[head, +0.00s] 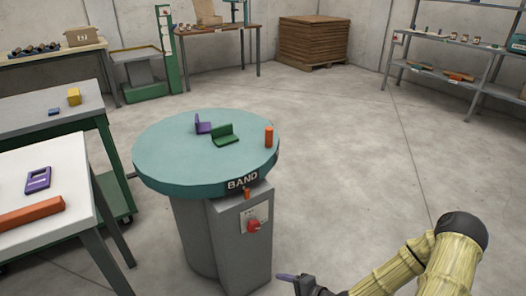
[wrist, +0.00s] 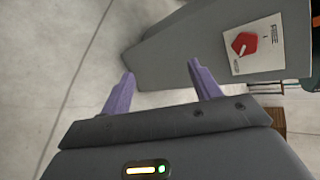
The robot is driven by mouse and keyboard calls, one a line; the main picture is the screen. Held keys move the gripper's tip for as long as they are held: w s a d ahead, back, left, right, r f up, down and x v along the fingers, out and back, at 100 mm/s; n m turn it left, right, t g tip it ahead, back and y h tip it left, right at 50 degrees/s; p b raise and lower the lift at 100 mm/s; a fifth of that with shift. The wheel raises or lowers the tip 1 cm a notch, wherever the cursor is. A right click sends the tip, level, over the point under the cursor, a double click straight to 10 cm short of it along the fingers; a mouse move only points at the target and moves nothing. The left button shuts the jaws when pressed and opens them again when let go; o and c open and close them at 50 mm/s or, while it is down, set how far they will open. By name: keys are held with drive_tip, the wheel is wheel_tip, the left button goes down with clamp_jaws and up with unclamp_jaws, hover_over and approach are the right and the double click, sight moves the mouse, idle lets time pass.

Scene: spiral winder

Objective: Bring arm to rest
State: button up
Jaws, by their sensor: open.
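My gripper (head: 289,279) is low at the bottom of the head view, to the right of the winder's grey pedestal. Its two purple fingers (wrist: 160,88) stand apart in the wrist view with nothing between them. My yellowish arm reaches in from the lower right of the head view. The winder (head: 150,140) has a round teal top and a front box with a "BAND" label and a red knob (head: 253,226). The knob also shows in the wrist view (wrist: 244,44), beyond the fingers and to the right. In the head view the gripper looks clear of the box.
On the teal top stand a purple angled piece (head: 203,124), a green angled piece (head: 225,136) and an orange cylinder (head: 269,137). A white table (head: 75,160) and a grey cart (head: 40,118) are at left. Shelving (head: 490,50) stands at back right. The floor (head: 345,150) right of the winder is clear.

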drive_tip(key=s+d+r+n+g+h, duration=0.3)
drive_tip(key=d+r+n+g+h, duration=0.1)
drive_tip(key=d+r+n+h, duration=0.45)
drive_tip(key=s+r+n+p, duration=0.1)
drive_tip(key=s+r+p, duration=0.1)
drive_tip(key=r+p, duration=1.7)
drive_tip(key=s+r+n+h+p, duration=0.1)
drive_tip(key=s+r+n+p, duration=0.1)
drive_tip(key=r+p, duration=1.7)
drive_tip(key=w+v, duration=0.2)
drive_tip(key=v, duration=1.1)
drive_tip(key=shift+a+r, duration=0.15)
drive_tip(key=shift+r, duration=0.55)
drive_tip(key=shift+w+f, duration=0.1)
